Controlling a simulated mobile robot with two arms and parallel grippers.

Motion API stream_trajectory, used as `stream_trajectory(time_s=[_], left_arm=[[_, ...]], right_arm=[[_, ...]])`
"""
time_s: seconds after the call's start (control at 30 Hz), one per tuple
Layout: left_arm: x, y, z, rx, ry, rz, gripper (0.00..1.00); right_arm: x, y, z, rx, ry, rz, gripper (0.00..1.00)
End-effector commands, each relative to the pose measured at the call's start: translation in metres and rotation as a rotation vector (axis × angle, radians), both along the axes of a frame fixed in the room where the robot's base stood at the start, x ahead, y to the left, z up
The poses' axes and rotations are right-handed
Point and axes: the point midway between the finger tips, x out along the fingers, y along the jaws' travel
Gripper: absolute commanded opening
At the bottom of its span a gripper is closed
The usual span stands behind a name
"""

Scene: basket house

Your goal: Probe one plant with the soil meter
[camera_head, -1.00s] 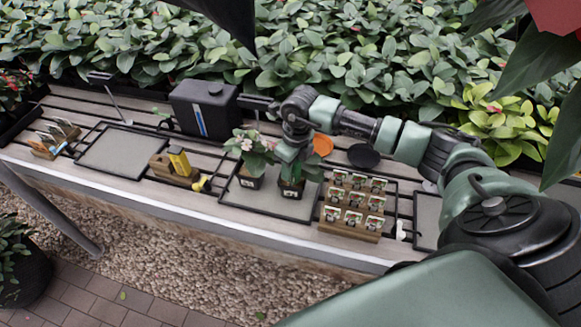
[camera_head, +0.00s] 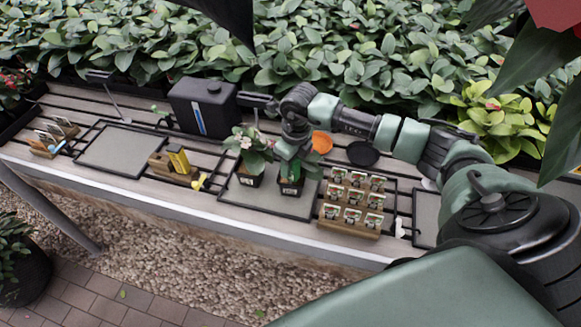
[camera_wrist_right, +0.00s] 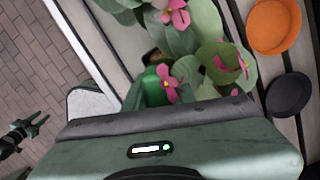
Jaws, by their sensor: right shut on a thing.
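A seed-packet rack (camera_head: 350,213) stands right of the tray. An orange dish (camera_head: 321,142) and a black dish (camera_head: 363,154) lie behind. To the left are a wooden block (camera_head: 166,167) with a yellow thing and a black canister (camera_head: 203,104). Dense foliage lines the back.

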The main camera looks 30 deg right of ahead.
Motion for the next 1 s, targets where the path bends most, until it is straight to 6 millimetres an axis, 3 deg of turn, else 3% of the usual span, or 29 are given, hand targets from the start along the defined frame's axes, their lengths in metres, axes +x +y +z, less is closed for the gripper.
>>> stream_trajectory(time_s=[0.47, 0.5, 0.57, 0.87, 1.0], left_arm=[[0.0001, 0.0, 0.0, 0.0, 0.0, 0.0, 0.36], [0.0001, 0.0, 0.0, 0.0, 0.0, 0.0, 0.36], [0.0001, 0.0, 0.0, 0.0, 0.0, 0.0, 0.36], [0.0, -0.0001, -0.0001, 0.0, 0.0, 0.0, 0.36], [0.0, -0.0001, -0.0035, 0.0, 0.0, 0.0, 0.36]], right_arm=[[0.0001, -0.0001, 0.0002, 0.0, 0.0, 0.0, 0.0], [0.0001, -0.0001, 0.0002, 0.0, 0.0, 0.0, 0.34], [0.0001, -0.0001, 0.0002, 0.0, 0.0, 0.0, 0.5], [-0.0001, -0.0001, 0.0001, 0.0, 0.0, 0.0, 0.51], [0.0001, -0.001, 0.0087, -0.001, -0.004, 0.0, 0.51]])
